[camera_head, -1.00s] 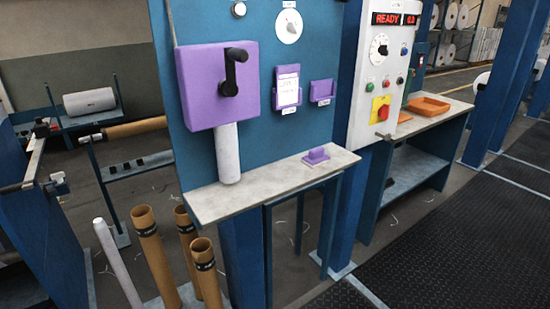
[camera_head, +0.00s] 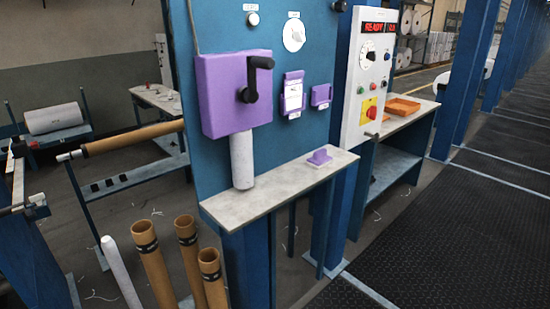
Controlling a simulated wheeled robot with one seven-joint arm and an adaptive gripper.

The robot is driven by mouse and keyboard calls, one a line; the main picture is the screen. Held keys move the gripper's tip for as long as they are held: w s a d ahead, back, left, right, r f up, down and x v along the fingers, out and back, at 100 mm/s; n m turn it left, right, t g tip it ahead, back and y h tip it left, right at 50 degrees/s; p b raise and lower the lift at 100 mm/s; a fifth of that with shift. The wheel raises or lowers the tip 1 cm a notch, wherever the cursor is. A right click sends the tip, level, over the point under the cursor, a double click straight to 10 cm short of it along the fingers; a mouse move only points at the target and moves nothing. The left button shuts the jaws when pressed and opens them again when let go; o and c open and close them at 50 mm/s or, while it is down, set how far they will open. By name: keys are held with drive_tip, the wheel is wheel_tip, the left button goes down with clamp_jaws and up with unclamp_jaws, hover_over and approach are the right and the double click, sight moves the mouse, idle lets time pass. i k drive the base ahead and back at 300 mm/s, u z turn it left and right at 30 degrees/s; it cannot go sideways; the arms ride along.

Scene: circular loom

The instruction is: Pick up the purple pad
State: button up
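The purple pad (camera_head: 319,157) lies on the narrow grey shelf (camera_head: 270,190) in front of the blue panel, toward the shelf's right end. It is a small flat base with a raised grip on top. Nothing touches it from above. My gripper is not in view.
A purple box with a black crank (camera_head: 220,95) and a white cylinder (camera_head: 241,160) stand left of the pad. Purple holders (camera_head: 321,96) are on the panel behind. A control box (camera_head: 370,80) is at right. Brown tubes (camera_head: 158,260) stand below left. Dark floor matting (camera_head: 440,240) is clear.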

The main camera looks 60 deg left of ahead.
sight(321, 159)
drive_tip(key=u, duration=1.45)
